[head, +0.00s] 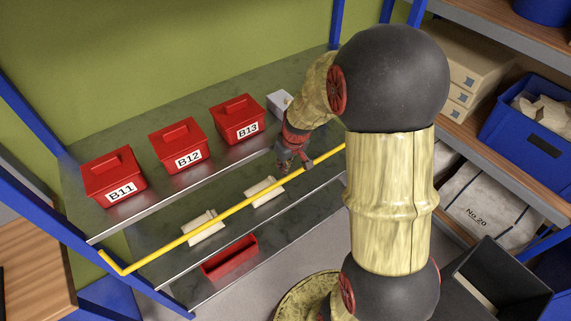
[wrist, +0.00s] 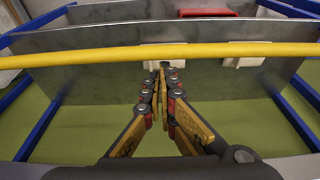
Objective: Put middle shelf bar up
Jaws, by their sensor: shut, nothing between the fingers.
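The yellow shelf bar (head: 205,231) runs lengthwise along the front of the blue-posted shelf unit, with a short bent end at the left post. Its right end is hidden behind my arm. In the wrist view, the bar (wrist: 90,57) crosses the whole picture just beyond my fingertips. My gripper (head: 292,163) is close to the bar toward its right part. In the wrist view, my gripper (wrist: 165,66) is shut and empty, its tips close to the bar; I cannot tell whether they touch it.
Red lidded boxes B11 (head: 113,182), B12 (head: 180,150) and B13 (head: 237,123) stand on the metal shelf (head: 165,188). Beige pieces (head: 203,229) and a red tray (head: 230,258) sit lower. A blue crate (head: 520,118) and grey bin (head: 500,278) are at right.

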